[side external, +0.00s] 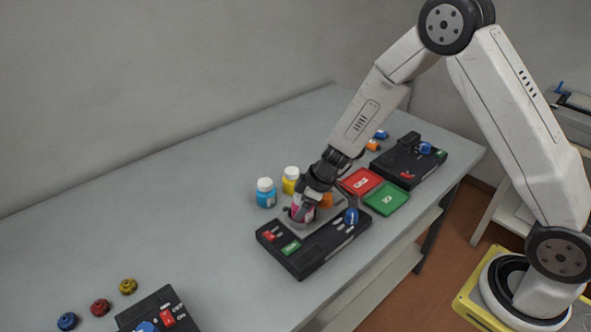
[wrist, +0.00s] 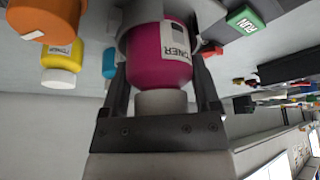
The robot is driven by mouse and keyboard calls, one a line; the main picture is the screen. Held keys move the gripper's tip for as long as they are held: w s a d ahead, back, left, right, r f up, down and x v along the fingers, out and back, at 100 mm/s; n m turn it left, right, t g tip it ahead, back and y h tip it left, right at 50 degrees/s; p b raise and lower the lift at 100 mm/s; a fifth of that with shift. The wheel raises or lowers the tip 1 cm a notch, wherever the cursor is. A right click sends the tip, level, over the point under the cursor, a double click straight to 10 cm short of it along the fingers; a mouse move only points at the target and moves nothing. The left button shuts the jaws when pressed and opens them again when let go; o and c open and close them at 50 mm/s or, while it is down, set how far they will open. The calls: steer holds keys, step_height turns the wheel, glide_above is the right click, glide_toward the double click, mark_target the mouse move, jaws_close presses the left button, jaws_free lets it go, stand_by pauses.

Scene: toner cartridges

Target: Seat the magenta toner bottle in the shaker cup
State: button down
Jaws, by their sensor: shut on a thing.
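The magenta toner bottle (wrist: 158,62) is between the two fingers of my gripper (wrist: 163,98) in the wrist view, with its white cap toward the palm. In the side view the bottle (side external: 302,212) shows as a small magenta patch below my gripper (side external: 309,200), which is shut on it. The grey shaker cup (wrist: 128,38) surrounds the far end of the bottle in the wrist view. The cup stands at the back of the black shaker unit (side external: 318,250). Whether the bottle touches the cup's floor is hidden.
A cyan bottle (side external: 266,193) and a yellow bottle (side external: 290,181) stand behind the shaker, left of my gripper. An orange object (side external: 326,200) is close on the right. Red (side external: 361,181) and green (side external: 386,198) trays lie further right. The table's left part is largely clear.

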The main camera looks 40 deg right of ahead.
steer(key=shift+f, duration=0.2)
stand_by(0.5)
jaws_free()
steer(key=shift+r, duration=0.15)
steer(key=shift+r, duration=2.2)
steer(key=shift+s, duration=0.1)
steer(key=shift+s+d+r, duration=0.1)
steer(key=shift+s+r, duration=0.3)
steer(key=shift+s, duration=0.05)
steer(key=s+d+r+m+h, duration=0.1)
steer(key=s+d+r+m, duration=0.1)
steer(key=s, duration=0.6)
steer(key=s+d+r+m+g+h, duration=0.1)
steer(key=s+r+m, duration=0.3)
steer(key=s, duration=0.5)
steer(key=shift+d+r+m+h, duration=0.15)
steer(key=shift+d+m+h, duration=0.45)
steer(key=shift+m, duration=0.3)
